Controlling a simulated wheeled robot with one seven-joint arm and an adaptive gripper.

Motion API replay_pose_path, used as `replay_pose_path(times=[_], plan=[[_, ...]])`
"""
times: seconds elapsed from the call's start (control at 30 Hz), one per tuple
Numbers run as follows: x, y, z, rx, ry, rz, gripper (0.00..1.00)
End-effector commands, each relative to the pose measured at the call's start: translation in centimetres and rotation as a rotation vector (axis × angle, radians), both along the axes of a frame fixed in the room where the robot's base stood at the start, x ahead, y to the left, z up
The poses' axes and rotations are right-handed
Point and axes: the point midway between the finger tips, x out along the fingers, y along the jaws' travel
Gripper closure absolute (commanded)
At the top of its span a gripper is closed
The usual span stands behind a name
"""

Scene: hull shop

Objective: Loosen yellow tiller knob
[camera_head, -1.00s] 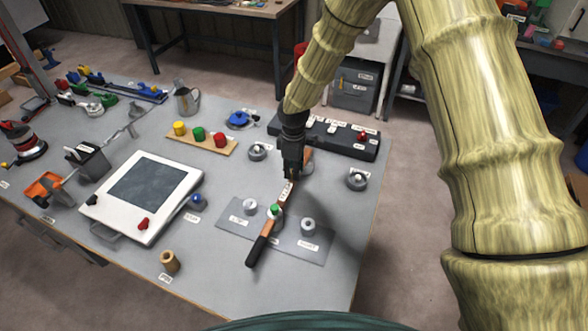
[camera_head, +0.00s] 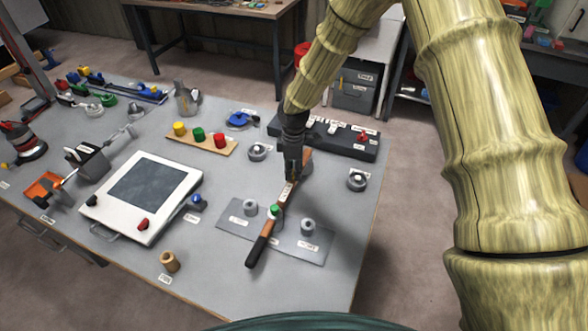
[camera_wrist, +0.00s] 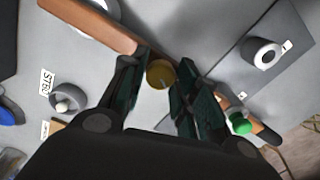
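The tiller is a long bar with a wooden far end (camera_wrist: 95,25) and an orange and black handle (camera_head: 257,248). The yellow tiller knob (camera_wrist: 160,74) is round and brownish yellow, seen from above in the wrist view. In the head view my gripper hides it. My gripper (camera_head: 291,180) points down over the tiller. In the wrist view its two fingers (camera_wrist: 164,70) stand on either side of the knob, close against it, and appear shut on it. A green knob (camera_head: 274,210) sits further along the tiller, near the handle; it also shows in the wrist view (camera_wrist: 240,124).
A grey plate (camera_head: 312,250) with two grey knobs (camera_head: 250,207) (camera_head: 307,227) lies under the tiller. A black switch box (camera_head: 345,147) stands behind my gripper. A round grey fitting (camera_head: 357,180) is at right. A board with yellow, green and red knobs (camera_head: 220,150) is at left.

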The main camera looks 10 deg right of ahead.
Motion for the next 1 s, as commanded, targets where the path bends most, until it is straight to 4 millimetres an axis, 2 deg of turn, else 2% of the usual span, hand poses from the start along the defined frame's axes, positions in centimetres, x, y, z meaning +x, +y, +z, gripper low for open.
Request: replay_pose_path(times=[0.03, 0.07, 0.47, 0.67, 1.0], plan=[[0.0, 0.0, 0.0, 0.000, 0.000, 0.000, 0.56], [0.0, 0.0, 0.0, 0.000, 0.000, 0.000, 0.50], [0.0, 0.1, 0.4, 0.001, 0.000, 0.000, 0.50], [0.1, 0.1, 2.9, 0.001, -0.002, -0.001, 0.50], [0.0, 0.0, 8.9, 0.002, -0.002, -0.002, 0.50]])
